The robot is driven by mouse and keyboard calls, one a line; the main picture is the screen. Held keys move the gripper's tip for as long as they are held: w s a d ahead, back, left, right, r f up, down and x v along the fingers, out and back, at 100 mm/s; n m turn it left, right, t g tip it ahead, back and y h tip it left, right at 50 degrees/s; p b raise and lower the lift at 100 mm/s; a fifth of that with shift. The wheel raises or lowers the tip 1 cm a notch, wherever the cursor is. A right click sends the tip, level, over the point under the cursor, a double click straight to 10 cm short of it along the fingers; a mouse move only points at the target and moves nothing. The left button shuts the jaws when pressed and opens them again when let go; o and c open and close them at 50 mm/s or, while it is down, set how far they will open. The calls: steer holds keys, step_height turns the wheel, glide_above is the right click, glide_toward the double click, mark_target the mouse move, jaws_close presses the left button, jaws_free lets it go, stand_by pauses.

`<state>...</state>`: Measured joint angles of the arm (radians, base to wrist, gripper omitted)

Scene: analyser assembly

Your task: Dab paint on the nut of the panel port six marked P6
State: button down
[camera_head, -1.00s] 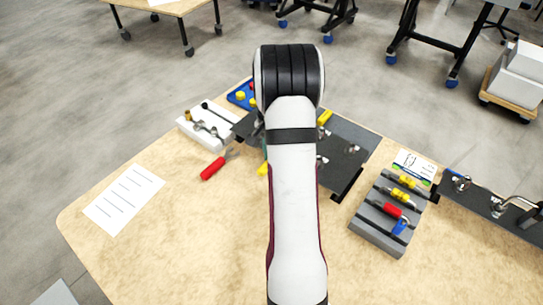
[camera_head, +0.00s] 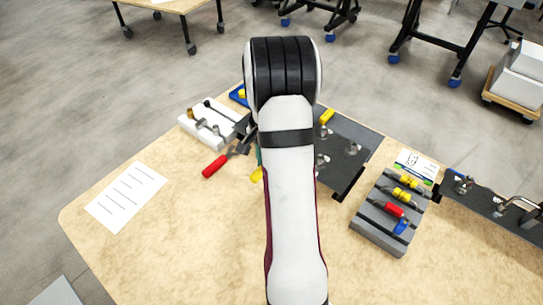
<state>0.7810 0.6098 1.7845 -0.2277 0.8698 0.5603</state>
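A dark panel (camera_head: 349,134) lies at the back middle of the table, with metal fittings such as one at its right (camera_head: 352,149) and one beside my arm (camera_head: 321,162). The P6 mark and its nut cannot be made out; my arm covers the panel's middle. A grey rack (camera_head: 379,237) at the right holds yellow, red and blue handled tools; which one carries paint I cannot tell. My gripper is mostly hidden behind my arm; a dark part (camera_head: 244,130) left of the wrist may belong to it. Its opening and any held thing are not visible.
A red-handled tool (camera_head: 214,166) lies left of my arm. A white holder (camera_head: 194,133) with metal parts and a blue tray (camera_head: 236,96) stand behind it. A lined paper (camera_head: 126,197) lies at left. A second dark panel (camera_head: 486,203) is at right. The front table is clear.

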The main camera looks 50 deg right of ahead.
steer(key=shift+a, duration=0.6)
steer(key=shift+r, duration=0.1)
step_height(320, 180, up, 10)
steer(key=shift+a, duration=0.1)
steer(key=w+a+r+n, duration=0.1)
steer(key=a+r+n, duration=0.2)
steer(key=a+n, duration=0.3)
steer(key=w+a+r+n, duration=0.2)
steer(key=a+r+n, duration=0.2)
steer(key=a, duration=0.8)
steer(key=w+a+r+n, duration=0.2)
steer(key=a+r+n, duration=0.1)
steer(key=a+n, duration=0.5)
steer(key=shift+w+a+r, duration=0.2)
steer(key=shift+a+r, duration=0.1)
steer(key=shift+a, duration=0.45)
